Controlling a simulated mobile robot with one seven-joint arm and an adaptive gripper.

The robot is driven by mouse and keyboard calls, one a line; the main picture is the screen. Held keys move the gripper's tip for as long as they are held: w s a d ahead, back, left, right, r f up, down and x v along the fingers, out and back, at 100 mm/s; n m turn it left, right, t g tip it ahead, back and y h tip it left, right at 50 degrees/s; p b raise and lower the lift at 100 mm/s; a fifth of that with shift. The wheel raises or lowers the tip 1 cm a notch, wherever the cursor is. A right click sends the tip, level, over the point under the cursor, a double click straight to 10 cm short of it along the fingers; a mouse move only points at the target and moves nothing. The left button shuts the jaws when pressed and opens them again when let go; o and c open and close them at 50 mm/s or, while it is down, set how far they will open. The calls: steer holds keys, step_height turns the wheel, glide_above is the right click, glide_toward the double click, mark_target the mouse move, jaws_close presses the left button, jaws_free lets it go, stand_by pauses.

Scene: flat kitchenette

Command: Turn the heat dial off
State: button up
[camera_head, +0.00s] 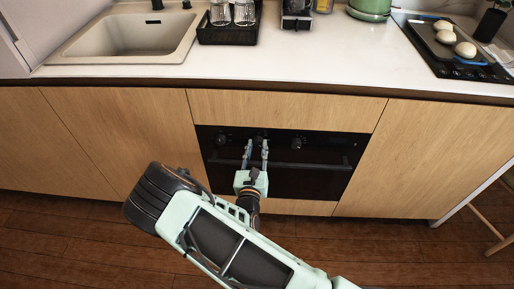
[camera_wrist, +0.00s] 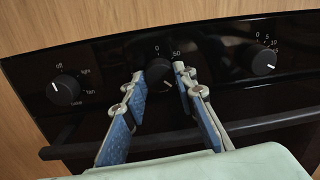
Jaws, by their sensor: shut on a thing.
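The heat dial (camera_wrist: 157,70) is the dark middle knob on the black oven panel, with "0" and "50" printed above it. Its pointer is hard to read between the fingers. My gripper (camera_wrist: 160,78) is shut on it, one blue-padded finger on each side. In the head view my gripper (camera_head: 257,146) reaches up to the oven front from below, its fingertips at the middle knob (camera_head: 260,138).
A left knob (camera_wrist: 64,90) with mode labels and a right knob (camera_wrist: 264,61) with numbers flank the heat dial. The oven handle (camera_head: 310,164) runs across just below, under my fingers. The counter (camera_head: 300,68) overhangs above.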

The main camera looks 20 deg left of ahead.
steer(key=shift+n, duration=0.4)
steer(key=n+p, duration=0.2)
steer(key=n, duration=0.3)
steer(key=shift+n, duration=0.3)
steer(key=n+p, duration=0.1)
steer(key=n, duration=0.6)
steer(key=shift+d+f+n+t, duration=0.1)
steer(key=shift+d+n+t, duration=0.05)
steer(key=shift+n+t, duration=0.15)
steer(key=n, duration=0.3)
steer(key=shift+n+y, duration=0.4)
steer(key=n, duration=0.3)
steer(key=shift+d+n+p, duration=0.1)
steer(key=shift+n+p, duration=0.25)
steer(key=shift+n, duration=0.05)
steer(key=n, duration=0.6)
steer(key=shift+y, duration=0.3)
steer(key=shift+n, duration=0.3)
steer(key=o, duration=1.2)
steer(key=shift+c, duration=0.2)
